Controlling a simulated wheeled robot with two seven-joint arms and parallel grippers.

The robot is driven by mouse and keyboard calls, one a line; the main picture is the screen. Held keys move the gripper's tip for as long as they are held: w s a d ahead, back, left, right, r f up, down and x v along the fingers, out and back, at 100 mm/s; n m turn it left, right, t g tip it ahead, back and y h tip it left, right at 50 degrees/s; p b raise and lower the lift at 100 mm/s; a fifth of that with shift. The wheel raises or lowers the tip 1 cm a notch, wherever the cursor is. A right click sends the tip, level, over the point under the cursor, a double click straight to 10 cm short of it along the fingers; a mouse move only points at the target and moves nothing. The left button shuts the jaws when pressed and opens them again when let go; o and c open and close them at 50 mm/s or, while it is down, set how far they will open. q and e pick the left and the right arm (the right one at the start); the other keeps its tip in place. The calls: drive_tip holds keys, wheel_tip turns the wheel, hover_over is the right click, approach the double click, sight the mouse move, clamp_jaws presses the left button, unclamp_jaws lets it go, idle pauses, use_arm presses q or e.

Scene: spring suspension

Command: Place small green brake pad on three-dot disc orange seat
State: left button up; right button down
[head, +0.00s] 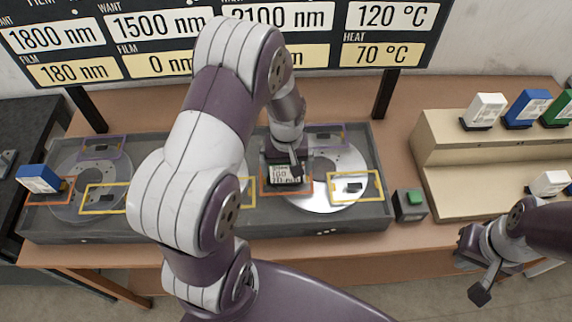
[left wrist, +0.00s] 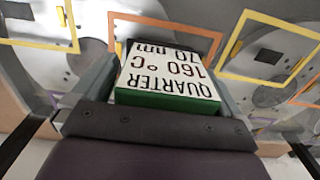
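The small green brake pad (left wrist: 168,78) has a white top face marked QUARTER, 160 °C, 70 nm, with a green side. My left gripper (head: 284,165) is shut on it, a finger at each side in the left wrist view. The pad also shows in the head view (head: 284,175), upright over the orange seat (head: 301,192) on the left part of the right-hand disc (head: 325,198). Whether it touches the disc is hidden. Small dots mark the tray front below this disc. My right gripper (head: 473,278) is empty at the lower right, its fingers apart.
The grey tray (head: 290,228) also holds a left disc (head: 70,205) with a blue pad (head: 40,180) at its orange frame. My left arm hides the middle disc. A stepped rack (head: 440,165) holds white, blue and green pads.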

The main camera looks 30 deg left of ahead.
use_arm(q)
drive_tip(key=shift+r, duration=0.3)
wheel_tip(320, 180, up, 11)
drive_tip(key=shift+f+b, duration=0.15)
drive_tip(key=shift+b, duration=1)
drive_tip(key=shift+s+r, duration=0.1)
drive_tip(key=shift+r, duration=0.2)
drive_tip(key=s+d+f+m+t, duration=0.1)
drive_tip(key=s+d+f+m, duration=0.2)
drive_tip(key=s+d+m, duration=0.2)
drive_tip(key=s+m, duration=0.1)
drive_tip(key=s, duration=0.2)
drive_tip(key=shift+s, duration=0.4)
